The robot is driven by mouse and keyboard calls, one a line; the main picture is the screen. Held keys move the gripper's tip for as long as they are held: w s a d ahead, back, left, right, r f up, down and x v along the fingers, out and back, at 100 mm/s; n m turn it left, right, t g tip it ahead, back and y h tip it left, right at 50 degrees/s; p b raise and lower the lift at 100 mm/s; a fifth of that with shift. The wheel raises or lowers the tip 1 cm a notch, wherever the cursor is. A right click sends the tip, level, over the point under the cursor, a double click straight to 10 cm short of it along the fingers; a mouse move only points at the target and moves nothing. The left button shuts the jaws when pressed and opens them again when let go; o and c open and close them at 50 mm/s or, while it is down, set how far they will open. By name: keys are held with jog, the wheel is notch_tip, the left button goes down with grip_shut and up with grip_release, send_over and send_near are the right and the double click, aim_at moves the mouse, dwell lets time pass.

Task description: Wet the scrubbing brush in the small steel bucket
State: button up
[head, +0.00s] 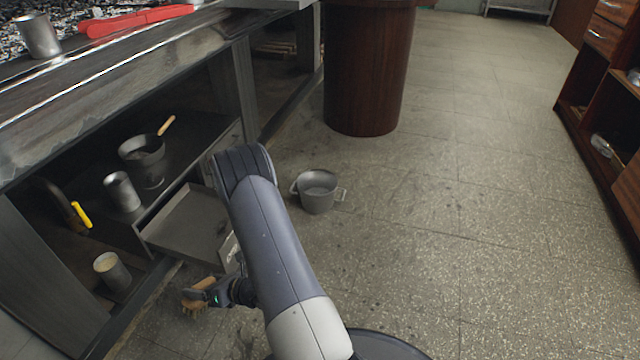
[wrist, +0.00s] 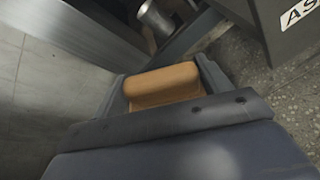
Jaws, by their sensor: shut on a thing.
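The scrubbing brush (head: 194,296) has a tan wooden body with bristles pointing down. My gripper (head: 208,294) is shut on it and holds it low near the floor, in front of the counter, at the lower left of the head view. In the wrist view the brush's orange-brown body (wrist: 162,86) sits between the fingers; its bristles are hidden there. The small steel bucket (head: 318,192) stands upright on the floor right of my arm, with side handles. It is apart from the brush. Its inside looks grey, and I cannot tell the water level.
An open drawer (head: 165,246) juts from the counter between brush and bucket. A dark wooden barrel-like stand (head: 366,70) is behind the bucket. Shelves hold a pan (head: 142,150), a steel cup (head: 122,192) and another container (head: 112,270). The floor at right is clear.

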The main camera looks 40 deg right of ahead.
jog(key=shift+f, duration=2.5)
jog(key=shift+r+p, duration=1.35)
jog(key=shift+r, duration=0.7)
